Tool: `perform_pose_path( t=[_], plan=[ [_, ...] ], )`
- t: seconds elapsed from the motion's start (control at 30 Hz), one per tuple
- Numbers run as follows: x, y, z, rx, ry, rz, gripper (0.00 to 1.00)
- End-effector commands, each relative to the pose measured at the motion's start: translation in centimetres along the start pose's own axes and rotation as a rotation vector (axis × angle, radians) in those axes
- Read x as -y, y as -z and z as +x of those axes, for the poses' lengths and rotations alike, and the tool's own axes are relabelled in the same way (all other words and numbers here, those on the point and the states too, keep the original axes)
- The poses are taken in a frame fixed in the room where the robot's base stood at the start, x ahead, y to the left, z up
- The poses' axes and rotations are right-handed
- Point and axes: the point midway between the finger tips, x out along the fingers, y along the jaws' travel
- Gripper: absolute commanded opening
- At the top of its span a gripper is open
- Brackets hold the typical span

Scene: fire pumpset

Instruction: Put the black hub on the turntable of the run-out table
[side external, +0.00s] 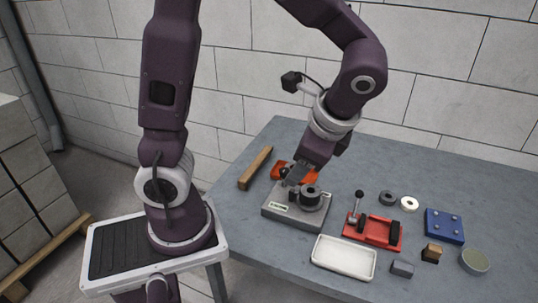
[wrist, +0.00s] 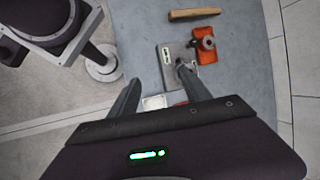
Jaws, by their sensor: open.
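The run-out table (side external: 283,211) is a grey block with a small lit display, near the table's left side. A dark, ring-topped piece that looks like the black hub (side external: 311,190) sits upright on its round turntable (side external: 310,205). My gripper (side external: 297,179) is open, just above and to the left of the hub in the side view, and appears apart from it. In the wrist view the run-out table (wrist: 165,54) lies beyond my open gripper (wrist: 158,76); the right finger partly hides the turntable area, so the hub is unclear there.
An orange-red fixture (side external: 279,167) stands close behind the run-out table, with a wooden bar (side external: 255,168) left of it. A white tray (side external: 343,259), a red lever fixture (side external: 385,238), rings, a blue block (side external: 444,226) and a round tin (side external: 475,261) lie to the right.

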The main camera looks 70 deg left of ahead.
Motion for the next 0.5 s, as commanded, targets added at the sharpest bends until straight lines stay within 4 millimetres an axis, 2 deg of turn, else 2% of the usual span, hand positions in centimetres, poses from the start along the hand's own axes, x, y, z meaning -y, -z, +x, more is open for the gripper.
perform_pose_path(
  t=[0.03,0.1,0.2,0.33,0.5],
  plan=[
    [-0.6,-2.0,-1.6,-0.103,-0.040,-0.133,0.56],
    [-2.1,-4.1,-3.4,-0.253,-0.104,-0.321,0.56],
    [-4.1,-6.0,-5.3,-0.447,-0.178,-0.552,0.56],
    [-5.8,-7.1,-6.7,-0.623,-0.237,-0.746,0.56],
    [-6.5,-7.3,-7.3,-0.700,-0.262,-0.824,0.56]
  ],
)
